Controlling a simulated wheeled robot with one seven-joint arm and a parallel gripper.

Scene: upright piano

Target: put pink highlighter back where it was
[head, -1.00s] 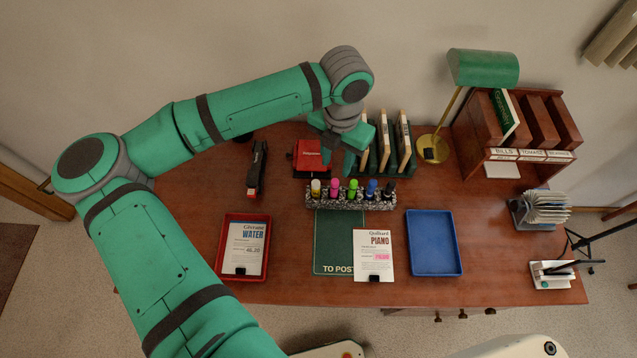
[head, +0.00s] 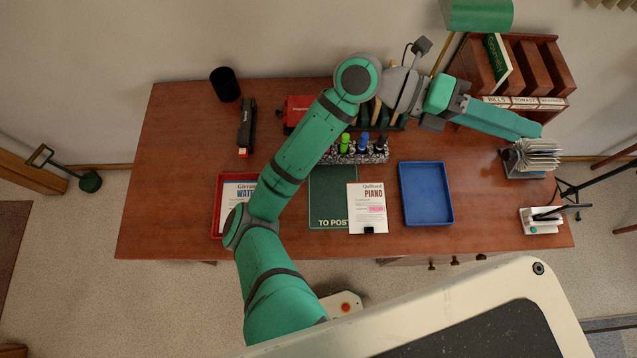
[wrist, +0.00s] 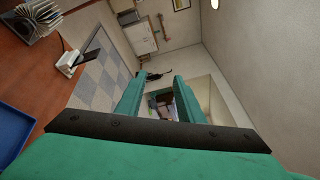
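The speckled pen holder (head: 370,157) stands at the middle of the desk. A green (head: 345,141), a blue (head: 363,142) and a black marker (head: 380,143) stand upright in it. My arm covers its left part, and the pink highlighter is not visible now. My gripper (head: 538,129) is stretched out to the right, above the desk near the card rack. In the wrist view its two fingers (wrist: 160,78) stand apart with nothing between them, pointing toward the room.
The PIANO sheet (head: 366,195) with a pink mark lies partly on the green TO POST mat (head: 330,205). An empty blue tray (head: 405,215) is right of it. The wooden sorter (head: 560,75), lamp (head: 480,14) and card rack (head: 522,172) are near my gripper.

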